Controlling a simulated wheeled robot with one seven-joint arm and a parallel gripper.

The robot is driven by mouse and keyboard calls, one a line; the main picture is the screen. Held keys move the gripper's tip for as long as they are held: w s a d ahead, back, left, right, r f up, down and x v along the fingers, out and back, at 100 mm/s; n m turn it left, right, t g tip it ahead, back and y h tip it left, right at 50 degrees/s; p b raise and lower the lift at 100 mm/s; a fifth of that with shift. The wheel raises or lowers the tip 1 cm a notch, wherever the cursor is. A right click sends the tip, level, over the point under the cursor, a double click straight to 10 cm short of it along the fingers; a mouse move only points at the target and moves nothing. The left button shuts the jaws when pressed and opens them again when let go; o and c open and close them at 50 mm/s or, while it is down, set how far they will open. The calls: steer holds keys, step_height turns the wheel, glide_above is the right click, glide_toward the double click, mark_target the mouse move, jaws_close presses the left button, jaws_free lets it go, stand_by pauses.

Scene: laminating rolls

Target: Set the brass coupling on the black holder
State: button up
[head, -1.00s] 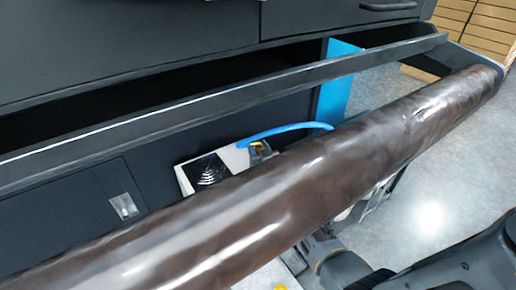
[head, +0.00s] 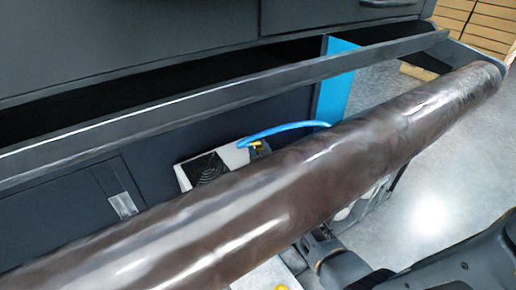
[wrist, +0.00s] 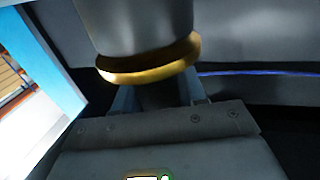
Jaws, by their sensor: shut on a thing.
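In the wrist view, the brass coupling shows as a gold ring (wrist: 150,70) around the lower end of a grey cylindrical body. My gripper (wrist: 157,98) is shut on it; the ring partly hides the fingers. In the head view, a small brass piece (head: 256,144) shows by the near end of the blue hose (head: 285,129). A small dark piece (head: 262,152) just below it may be the black holder, but the roll cuts it off. My gripper is hidden behind the roll in the head view.
A large brown roll (head: 270,185) crosses the head view diagonally, in front of the work area. A long dark rail (head: 220,90) runs behind it. A white panel with a black grille (head: 207,168) and a blue panel (head: 341,78) stand beyond. Open floor (head: 435,170) lies right.

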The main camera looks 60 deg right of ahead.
steer(key=shift+f, duration=0.2)
steer(key=o, duration=0.9)
steer(key=shift+o, duration=0.2)
steer(key=p+v, duration=0.4)
steer(key=v, duration=0.7)
stand_by(0.5)
